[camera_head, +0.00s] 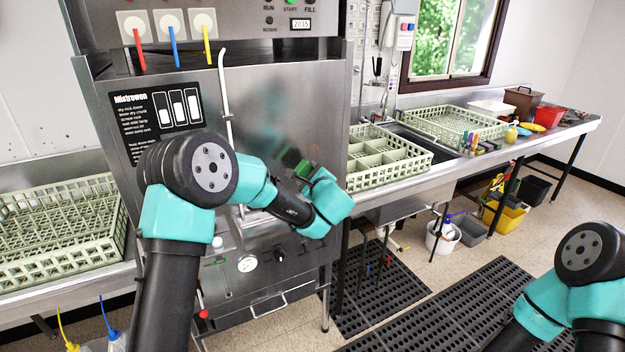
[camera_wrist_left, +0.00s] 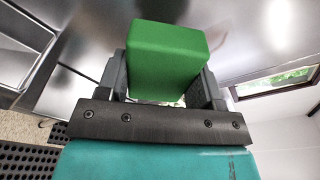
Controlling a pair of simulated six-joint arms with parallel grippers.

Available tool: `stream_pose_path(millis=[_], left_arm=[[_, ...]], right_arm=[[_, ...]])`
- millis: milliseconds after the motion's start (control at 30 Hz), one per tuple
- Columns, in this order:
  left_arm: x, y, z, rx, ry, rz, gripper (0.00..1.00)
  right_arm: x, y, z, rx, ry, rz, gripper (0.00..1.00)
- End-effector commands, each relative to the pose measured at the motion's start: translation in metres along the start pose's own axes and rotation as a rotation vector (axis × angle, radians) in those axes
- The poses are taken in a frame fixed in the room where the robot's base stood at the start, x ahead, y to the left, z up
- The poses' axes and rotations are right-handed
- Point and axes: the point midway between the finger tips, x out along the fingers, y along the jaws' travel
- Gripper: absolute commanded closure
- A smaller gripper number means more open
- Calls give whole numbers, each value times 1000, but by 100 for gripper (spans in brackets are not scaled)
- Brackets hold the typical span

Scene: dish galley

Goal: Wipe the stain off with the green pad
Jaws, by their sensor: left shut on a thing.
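My left gripper (camera_head: 304,178) is shut on the green pad (camera_head: 303,167) in front of the steel front of the dish machine (camera_head: 285,110). In the left wrist view the green pad (camera_wrist_left: 165,58), a block, sits between both fingers of the left gripper (camera_wrist_left: 162,80). A faint brownish smear, which looks like the stain (camera_wrist_left: 217,40), shows on the steel just right of the pad there. I cannot tell whether the pad touches the steel. In the head view I cannot make out the stain. My right arm shows at the lower right, with its gripper out of view.
A pale green dish rack (camera_head: 62,222) stands on the left counter. Another rack (camera_head: 388,180) sits on the right counter, close to my left gripper. A bent metal pipe (camera_head: 225,95) runs down the machine front. Black floor mats (camera_head: 470,310) lie below.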

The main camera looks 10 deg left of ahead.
Motion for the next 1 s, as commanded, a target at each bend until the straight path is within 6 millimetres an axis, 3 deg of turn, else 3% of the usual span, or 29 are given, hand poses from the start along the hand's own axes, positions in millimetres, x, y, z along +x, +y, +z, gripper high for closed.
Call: stream_pose_path(millis=[333,1000], left_arm=[[26,0,3,-1,0,0,65],[28,0,4,-1,1,0,65]], right_arm=[[0,0,0,0,0,0,100],[0,0,0,0,0,0,100]])
